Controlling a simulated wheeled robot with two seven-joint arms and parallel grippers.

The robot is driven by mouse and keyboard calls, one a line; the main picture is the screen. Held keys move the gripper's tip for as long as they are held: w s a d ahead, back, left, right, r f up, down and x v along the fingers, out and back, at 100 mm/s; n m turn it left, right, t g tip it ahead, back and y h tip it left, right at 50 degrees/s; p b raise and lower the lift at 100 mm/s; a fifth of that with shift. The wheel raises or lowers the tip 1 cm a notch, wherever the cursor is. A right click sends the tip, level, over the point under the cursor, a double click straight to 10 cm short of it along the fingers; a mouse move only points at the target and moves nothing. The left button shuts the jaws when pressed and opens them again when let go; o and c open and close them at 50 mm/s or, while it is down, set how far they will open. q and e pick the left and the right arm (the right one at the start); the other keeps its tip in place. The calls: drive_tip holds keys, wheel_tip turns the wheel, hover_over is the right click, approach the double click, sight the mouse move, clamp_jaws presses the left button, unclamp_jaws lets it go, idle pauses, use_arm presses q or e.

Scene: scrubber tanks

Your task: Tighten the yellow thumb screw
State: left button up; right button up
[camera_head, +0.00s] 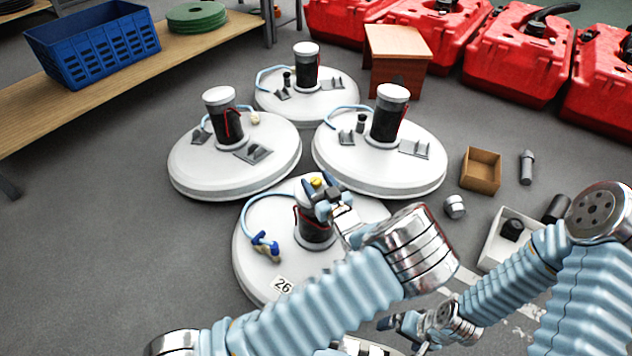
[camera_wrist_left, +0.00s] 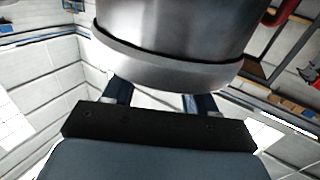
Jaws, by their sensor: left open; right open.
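The yellow thumb screw (camera_head: 317,182) shows near the top of the black and white motor column on the nearest white scrubber tank lid (camera_head: 262,215). My left gripper (camera_head: 318,194) is at that column's upper part, right by the screw. It is open; in the head view I cannot tell whether its fingers touch the screw. In the left wrist view, the fingers (camera_wrist_left: 158,97) stand apart, one on each side below a large grey cylinder with a pale rim (camera_wrist_left: 175,45). The screw does not show there. My right gripper (camera_head: 398,326) is open, low near the bottom edge, away from the screw.
Several similar lids (camera_head: 235,160) stand behind. A blue hose with a fitting (camera_head: 266,247) lies on the near lid. To the right are an open cardboard box (camera_head: 481,170), a white tray (camera_head: 497,252) and loose cylindrical parts. Red cases (camera_head: 520,50) line the back.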

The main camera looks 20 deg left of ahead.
use_arm(q)
drive_tip(key=shift+w+a, duration=0.35)
drive_tip(key=shift+w, duration=0.05)
drive_tip(key=shift+c, duration=0.2)
drive_tip(key=c, duration=0.9)
